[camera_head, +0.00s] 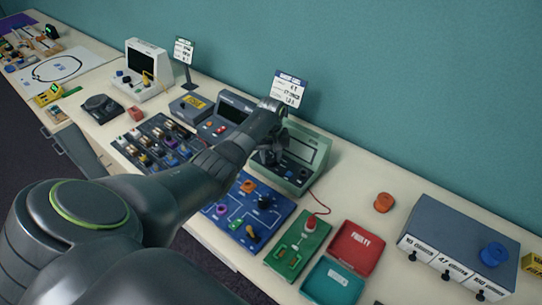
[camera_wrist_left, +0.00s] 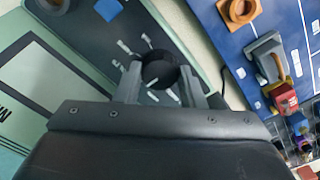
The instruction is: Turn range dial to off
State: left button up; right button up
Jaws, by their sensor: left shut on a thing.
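The range dial (camera_wrist_left: 160,68) is a round black knob on the dark panel (camera_wrist_left: 118,28) of a pale green meter (camera_head: 318,138). White marks surround the dial in the left wrist view. My left gripper (camera_wrist_left: 161,82) has one finger on each side of the dial and is shut on it. In the head view my left gripper (camera_head: 268,156) reaches the meter's front left side and hides the dial. The dial's pointer and the label texts are too small to read. My right gripper is not in view.
A blue circuit board (camera_head: 237,222) lies just in front of the meter. A green board (camera_head: 284,262) with a red plug (camera_head: 310,223), a red tray (camera_head: 354,249) and a teal tray (camera_head: 333,283) are to the right. A sign (camera_head: 288,90) stands behind. Bare table surrounds an orange spool (camera_head: 384,202).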

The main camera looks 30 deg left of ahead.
aim_at(271, 158)
pick_arm(q)
jog(key=o, duration=1)
jog(key=shift+r, duration=0.1)
notch_tip(271, 158, up, 17)
jog(key=shift+r, duration=0.2)
jog(key=shift+f, duration=0.1)
